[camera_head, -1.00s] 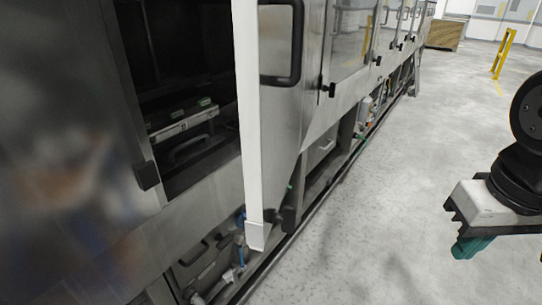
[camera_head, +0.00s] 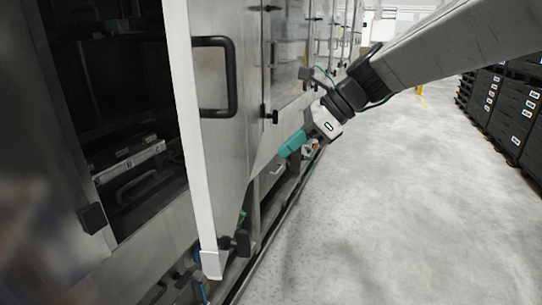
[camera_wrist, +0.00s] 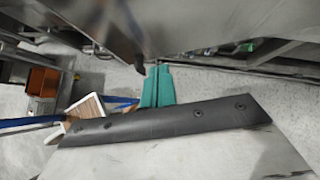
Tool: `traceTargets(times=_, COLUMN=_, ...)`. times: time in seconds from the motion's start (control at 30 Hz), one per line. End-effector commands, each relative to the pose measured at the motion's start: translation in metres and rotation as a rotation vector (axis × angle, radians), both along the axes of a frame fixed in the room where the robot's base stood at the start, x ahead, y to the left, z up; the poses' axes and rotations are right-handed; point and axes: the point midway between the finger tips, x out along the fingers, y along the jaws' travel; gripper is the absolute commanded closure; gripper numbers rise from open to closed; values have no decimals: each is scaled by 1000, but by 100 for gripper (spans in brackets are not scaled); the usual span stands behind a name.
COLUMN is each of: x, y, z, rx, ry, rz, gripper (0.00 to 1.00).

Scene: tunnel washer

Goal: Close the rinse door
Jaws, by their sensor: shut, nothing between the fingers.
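The rinse door (camera_head: 219,160) is a metal panel with a white edge and a black D-shaped handle (camera_head: 213,77). It stands swung open, its edge toward me, left of centre in the head view. The dark opening (camera_head: 120,110) of the washer shows to its left. My gripper (camera_head: 284,153), with teal fingers, is to the right of the door, apart from the handle; I cannot tell whether the fingertips touch the panel. The teal fingers (camera_wrist: 157,87) lie together, shut and empty, in the wrist view, below a metal surface.
More washer doors (camera_head: 292,50) run back along the machine. Pipes and a low rail run beneath it. The grey floor (camera_head: 370,220) to the right is clear. Stacked black crates (camera_head: 505,105) stand at the far right.

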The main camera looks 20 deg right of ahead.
Motion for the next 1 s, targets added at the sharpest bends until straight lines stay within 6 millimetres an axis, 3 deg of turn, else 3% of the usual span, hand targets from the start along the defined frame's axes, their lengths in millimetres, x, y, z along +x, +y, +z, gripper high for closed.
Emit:
traceTargets(times=0.4, x=18, y=60, z=-62, rx=-4, ry=3, rz=10, gripper=100)
traceTargets(times=0.7, x=30, y=93, z=-62, rx=-5, ry=-1, rz=8, gripper=100)
traceTargets(times=1.0, x=31, y=97, z=-62, rx=-5, ry=-2, rz=6, gripper=100)
